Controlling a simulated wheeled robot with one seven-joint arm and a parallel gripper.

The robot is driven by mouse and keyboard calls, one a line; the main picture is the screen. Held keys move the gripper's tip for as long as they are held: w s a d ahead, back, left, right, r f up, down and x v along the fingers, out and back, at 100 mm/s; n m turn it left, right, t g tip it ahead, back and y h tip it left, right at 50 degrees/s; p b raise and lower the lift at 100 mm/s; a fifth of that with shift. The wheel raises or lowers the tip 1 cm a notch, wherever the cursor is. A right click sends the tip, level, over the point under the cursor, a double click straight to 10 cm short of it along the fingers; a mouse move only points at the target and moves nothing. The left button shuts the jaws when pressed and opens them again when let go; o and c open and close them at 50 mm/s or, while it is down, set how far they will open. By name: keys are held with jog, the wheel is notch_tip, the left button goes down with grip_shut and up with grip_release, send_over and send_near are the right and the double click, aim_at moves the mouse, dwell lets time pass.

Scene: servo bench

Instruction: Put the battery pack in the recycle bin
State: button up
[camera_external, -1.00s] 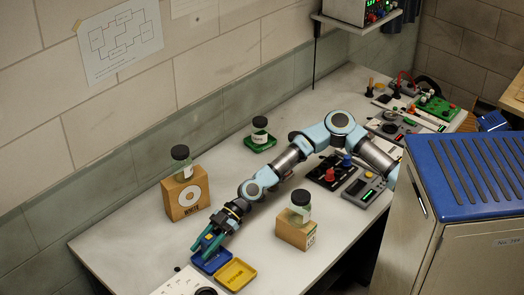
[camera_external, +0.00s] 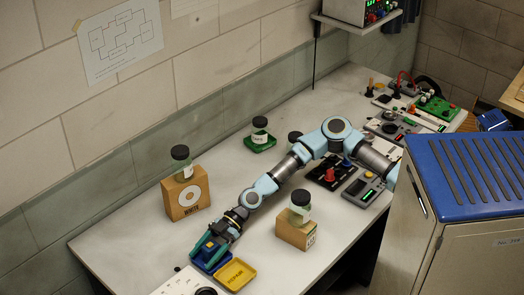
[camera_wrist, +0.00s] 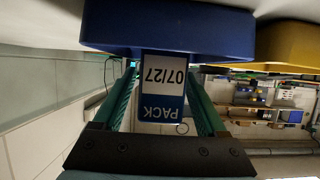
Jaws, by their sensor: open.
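The battery pack (camera_wrist: 162,85), with a blue and white label reading PACK 07/27, shows upside down in the wrist view. It is between the two fingers of my gripper (camera_wrist: 159,70), with a gap visible on each side. Its far end meets the rim of a blue tray (camera_wrist: 165,30), which hides the rest. In the external view my gripper (camera_external: 210,250) is open and low over the blue tray (camera_external: 224,262); the pack is mostly hidden by the fingers there. A yellow tray (camera_external: 235,275) with dark lettering stands beside the blue one. I cannot read which tray is the recycle bin.
A jar stands on a cardboard box (camera_external: 186,205) left of my arm, another on a box (camera_external: 297,236) to the right. A green tray (camera_external: 260,146) with a jar is further back. Electronics crowd the far end of the bench. Open bench lies left of the gripper.

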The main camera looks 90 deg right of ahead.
jog(key=b+v, duration=0.2)
jog(key=v, duration=1)
jog(key=shift+b, duration=0.3)
jog(key=shift+r, duration=0.1)
